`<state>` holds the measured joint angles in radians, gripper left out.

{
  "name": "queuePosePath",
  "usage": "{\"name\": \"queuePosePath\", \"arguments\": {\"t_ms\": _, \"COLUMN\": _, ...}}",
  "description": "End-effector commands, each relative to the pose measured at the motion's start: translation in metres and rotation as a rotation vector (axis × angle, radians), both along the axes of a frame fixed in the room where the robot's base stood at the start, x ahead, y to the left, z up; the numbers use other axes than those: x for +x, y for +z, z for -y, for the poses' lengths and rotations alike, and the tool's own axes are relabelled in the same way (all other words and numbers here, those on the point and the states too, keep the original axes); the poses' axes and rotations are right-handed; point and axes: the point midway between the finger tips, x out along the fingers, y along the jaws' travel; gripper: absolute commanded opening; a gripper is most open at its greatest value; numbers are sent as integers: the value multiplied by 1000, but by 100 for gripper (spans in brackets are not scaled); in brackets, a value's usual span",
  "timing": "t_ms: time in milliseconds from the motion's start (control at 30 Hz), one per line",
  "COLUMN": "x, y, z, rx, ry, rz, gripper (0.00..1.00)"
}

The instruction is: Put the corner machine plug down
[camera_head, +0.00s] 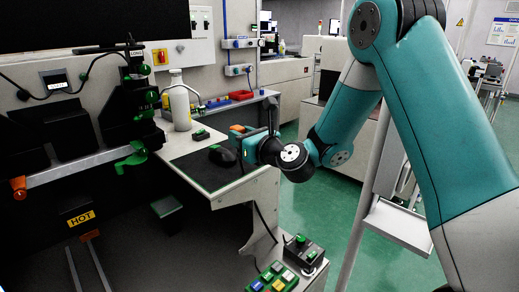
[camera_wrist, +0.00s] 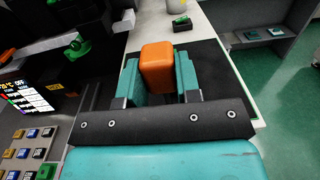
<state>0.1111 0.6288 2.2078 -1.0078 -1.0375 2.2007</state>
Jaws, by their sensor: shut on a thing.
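An orange plug (camera_wrist: 157,65) is held between the teal fingers of my gripper (camera_wrist: 158,80) in the wrist view. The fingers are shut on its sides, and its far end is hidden. In the head view my gripper (camera_head: 245,137) reaches left over the dark mat on the desk, and a small orange part of the plug (camera_head: 238,128) shows at its tip. I cannot tell whether the plug touches the desk (camera_head: 185,150) below it.
A button panel (camera_head: 272,280) is at the front. Green floor (camera_head: 310,205) is open to the right.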

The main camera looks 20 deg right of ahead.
Motion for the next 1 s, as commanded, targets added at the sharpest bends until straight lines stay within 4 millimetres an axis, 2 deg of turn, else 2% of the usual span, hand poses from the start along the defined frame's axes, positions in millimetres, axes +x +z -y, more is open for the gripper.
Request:
{"name": "queuePosePath", "arguments": {"t_ms": 100, "x": -1, "y": 36, "z": -18, "rx": -9, "ry": 48, "rz": 18, "gripper": 0}}
{"name": "queuePosePath", "arguments": {"t_ms": 200, "x": -3, "y": 67, "z": -27, "rx": -12, "ry": 68, "rz": 17, "gripper": 0}}
{"name": "queuePosePath", "arguments": {"t_ms": 300, "x": -6, "y": 91, "z": -29, "rx": -8, "ry": 67, "rz": 10, "gripper": 0}}
{"name": "queuePosePath", "arguments": {"t_ms": 400, "x": -7, "y": 99, "z": -29, "rx": 0, "ry": 59, "rz": 2, "gripper": 0}}
{"name": "queuePosePath", "arguments": {"t_ms": 467, "x": -7, "y": 92, "z": -29, "rx": 2, "ry": 56, "rz": -3, "gripper": 0}}
{"name": "queuePosePath", "arguments": {"t_ms": 800, "x": -7, "y": -7, "z": -30, "rx": 4, "ry": 57, "rz": -7, "gripper": 0}}
{"name": "queuePosePath", "arguments": {"t_ms": 900, "x": -7, "y": -31, "z": -30, "rx": 3, "ry": 57, "rz": -6, "gripper": 0}}
{"name": "queuePosePath", "arguments": {"t_ms": 1000, "x": -7, "y": -46, "z": -31, "rx": 3, "ry": 57, "rz": -3, "gripper": 0}}
